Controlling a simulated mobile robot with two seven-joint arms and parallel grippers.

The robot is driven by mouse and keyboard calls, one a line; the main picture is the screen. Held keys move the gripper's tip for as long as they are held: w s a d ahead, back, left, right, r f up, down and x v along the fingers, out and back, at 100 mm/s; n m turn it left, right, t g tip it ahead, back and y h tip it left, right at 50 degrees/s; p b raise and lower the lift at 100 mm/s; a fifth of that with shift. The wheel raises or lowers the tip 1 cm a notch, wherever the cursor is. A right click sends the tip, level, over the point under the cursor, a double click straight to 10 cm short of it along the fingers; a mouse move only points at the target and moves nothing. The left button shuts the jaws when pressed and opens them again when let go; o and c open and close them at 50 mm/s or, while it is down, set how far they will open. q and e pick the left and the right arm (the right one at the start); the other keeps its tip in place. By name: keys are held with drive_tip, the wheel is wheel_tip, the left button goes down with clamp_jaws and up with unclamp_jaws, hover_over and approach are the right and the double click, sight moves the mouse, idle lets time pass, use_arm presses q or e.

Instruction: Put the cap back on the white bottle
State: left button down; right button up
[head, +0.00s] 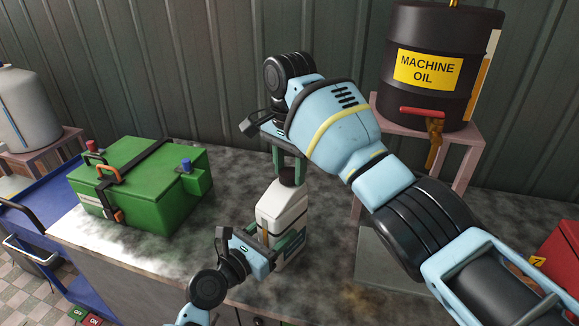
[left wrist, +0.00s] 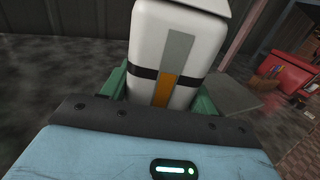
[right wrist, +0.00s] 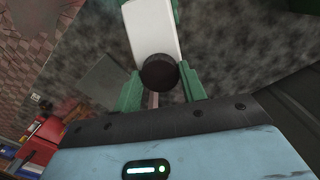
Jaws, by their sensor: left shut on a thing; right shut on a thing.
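The white bottle (head: 283,203) stands upright on the grey worktop. It has a dark band and a grey and orange stripe in the left wrist view (left wrist: 185,45). My left gripper (head: 282,247) is shut on the bottle's lower body, with green fingers on either side. The black round cap (right wrist: 159,71) is between the green fingers of my right gripper (right wrist: 160,92). In the head view the cap (head: 291,177) is right over the bottle's top. I cannot tell whether it touches the neck, which is hidden.
A green box (head: 145,185) with a black strap stands at the left of the worktop (head: 175,255). A black machine oil drum (head: 430,95) sits on a pink stand at the back right. A flat grey plate (head: 385,262) lies right of the bottle. A red box (head: 560,255) is far right.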

drive_tip(key=m, duration=1.7)
drive_tip(key=shift+w, duration=0.1)
drive_tip(key=o, duration=1)
drive_tip(key=shift+r, duration=2.2)
